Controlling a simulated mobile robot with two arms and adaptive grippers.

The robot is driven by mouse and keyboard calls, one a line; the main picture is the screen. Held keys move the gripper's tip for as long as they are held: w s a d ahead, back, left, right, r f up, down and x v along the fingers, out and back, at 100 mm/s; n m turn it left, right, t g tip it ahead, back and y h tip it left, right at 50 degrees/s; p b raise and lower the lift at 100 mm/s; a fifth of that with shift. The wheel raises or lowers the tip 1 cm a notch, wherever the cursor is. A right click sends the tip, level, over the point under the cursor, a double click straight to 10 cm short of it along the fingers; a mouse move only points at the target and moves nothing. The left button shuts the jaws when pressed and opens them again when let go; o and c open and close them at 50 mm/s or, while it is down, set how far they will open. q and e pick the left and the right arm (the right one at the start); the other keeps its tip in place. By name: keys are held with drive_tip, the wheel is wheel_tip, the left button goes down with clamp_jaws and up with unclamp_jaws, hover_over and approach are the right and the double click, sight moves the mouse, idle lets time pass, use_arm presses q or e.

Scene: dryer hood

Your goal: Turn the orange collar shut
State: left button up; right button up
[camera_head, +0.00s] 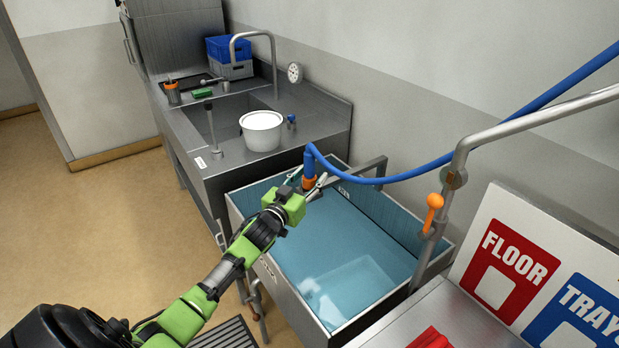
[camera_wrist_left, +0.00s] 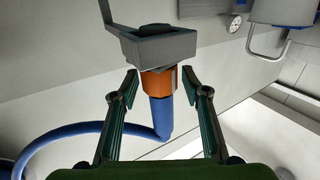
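The orange collar (camera_head: 309,183) sits at the end of a blue hose (camera_head: 420,169), above the left part of a water-filled basin. In the left wrist view the collar (camera_wrist_left: 157,82) lies between a grey square fitting (camera_wrist_left: 158,47) and the blue hose (camera_wrist_left: 161,116). My left gripper (camera_head: 313,188) is at the collar in the head view. In the left wrist view its fingers (camera_wrist_left: 163,85) are spread on both sides of the collar, with a visible gap on each side. My right gripper is not in view.
The metal basin (camera_head: 278,289) holds blue water below the collar. A steel pipe frame with an orange-handled valve (camera_head: 434,207) stands to the right. A sink counter with a white pot (camera_head: 261,131) is behind. A sign board (camera_head: 552,246) stands at the right.

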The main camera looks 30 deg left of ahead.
use_arm(q)
drive_tip(key=c, duration=0.8)
drive_tip(key=shift+c, duration=0.2)
drive_tip(key=shift+m+h, duration=0.4)
drive_tip(key=shift+h, duration=0.2)
drive_tip(key=o, duration=1.2)
drive_tip(key=shift+c, duration=0.2)
drive_tip(key=shift+s+f, duration=0.1)
drive_tip(key=shift+s, duration=0.5)
drive_tip(key=s, duration=1)
drive_tip(key=shift+s+d, duration=0.2)
drive_tip(key=shift+s, duration=0.2)
